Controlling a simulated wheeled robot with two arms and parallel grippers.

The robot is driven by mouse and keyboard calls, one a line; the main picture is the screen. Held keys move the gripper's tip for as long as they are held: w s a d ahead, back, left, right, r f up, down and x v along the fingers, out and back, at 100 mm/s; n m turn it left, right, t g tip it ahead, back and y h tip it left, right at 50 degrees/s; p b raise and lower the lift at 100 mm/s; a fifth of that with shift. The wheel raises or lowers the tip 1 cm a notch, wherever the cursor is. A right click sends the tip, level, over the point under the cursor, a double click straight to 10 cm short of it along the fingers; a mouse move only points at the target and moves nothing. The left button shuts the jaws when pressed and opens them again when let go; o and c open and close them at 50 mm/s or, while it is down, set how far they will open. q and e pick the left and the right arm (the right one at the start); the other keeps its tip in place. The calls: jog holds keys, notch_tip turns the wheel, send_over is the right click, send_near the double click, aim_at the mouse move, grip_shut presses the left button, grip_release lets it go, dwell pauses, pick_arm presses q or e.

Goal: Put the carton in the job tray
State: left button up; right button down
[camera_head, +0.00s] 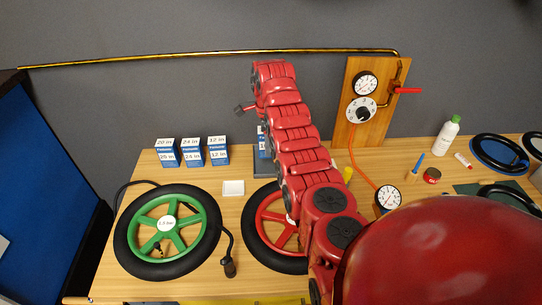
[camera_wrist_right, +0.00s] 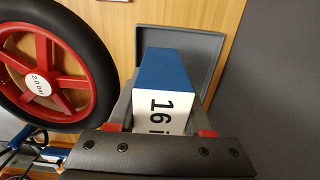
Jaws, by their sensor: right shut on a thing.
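The carton (camera_wrist_right: 170,72) is a blue and white box marked "16 i", the rest of the label being cut off. My right gripper (camera_wrist_right: 160,130) is shut on it, with a red-tipped finger on each side. The grey job tray (camera_wrist_right: 213,48) shows behind and around the carton in the wrist view; I cannot tell whether the carton touches its floor. In the head view the tray (camera_head: 262,167) and carton (camera_head: 261,140) are mostly hidden behind my red right arm. My left gripper is not in view.
Several blue-white cartons (camera_head: 191,152) stand left of the tray. A green-spoked wheel (camera_head: 167,228) and a red-spoked wheel (camera_head: 262,238) lie in front, with a small white block (camera_head: 233,188) between. A gauge board (camera_head: 366,95) stands at the back.

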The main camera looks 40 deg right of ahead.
notch_tip(320, 180, down, 6)
jog(key=shift+f+p, duration=0.1)
jog(key=shift+p, duration=0.85)
jog(key=shift+f, duration=0.25)
jog(key=shift+c, duration=1.6)
grip_release()
jog(key=shift+r, duration=0.2)
notch_tip(320, 180, up, 11)
jog(key=b, duration=0.3)
jog(key=shift+f+b, duration=0.1)
jog(key=shift+b, duration=0.25)
jog(key=shift+r, duration=0.65)
